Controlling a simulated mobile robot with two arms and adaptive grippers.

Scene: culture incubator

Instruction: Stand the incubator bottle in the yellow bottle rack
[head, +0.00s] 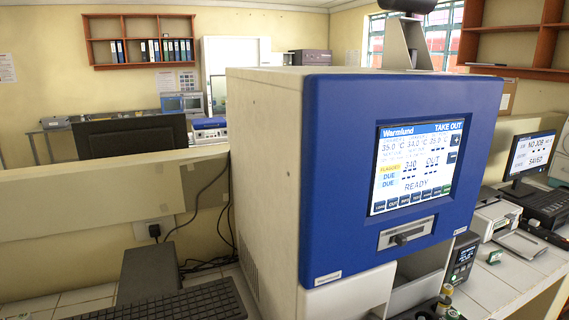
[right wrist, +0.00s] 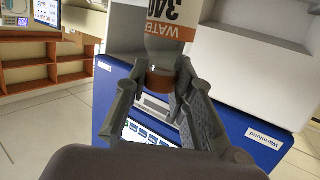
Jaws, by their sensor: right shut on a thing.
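My right gripper (right wrist: 158,80) is shut on a bottle (right wrist: 166,28) in the right wrist view. The bottle has a white label with an orange band reading "WATER" and "340", upside down in this view. A brown-orange part (right wrist: 159,80) of it sits between the fingers; the rest runs out of the top of the picture. The incubator (head: 265,150) is a large cream box with a blue front (head: 340,85). Its screen (head: 417,165) reads "TAKE OUT", "340 OUT" and "READY". I see no yellow bottle rack. My left gripper is not in view.
A keyboard (head: 170,303) lies at the lower left of the incubator. A small dark device (head: 461,260), a printer (head: 496,217) and a monitor (head: 533,157) stand to its right. Small items crowd the incubator's lower front. The right wrist view shows open tiled floor (right wrist: 40,140).

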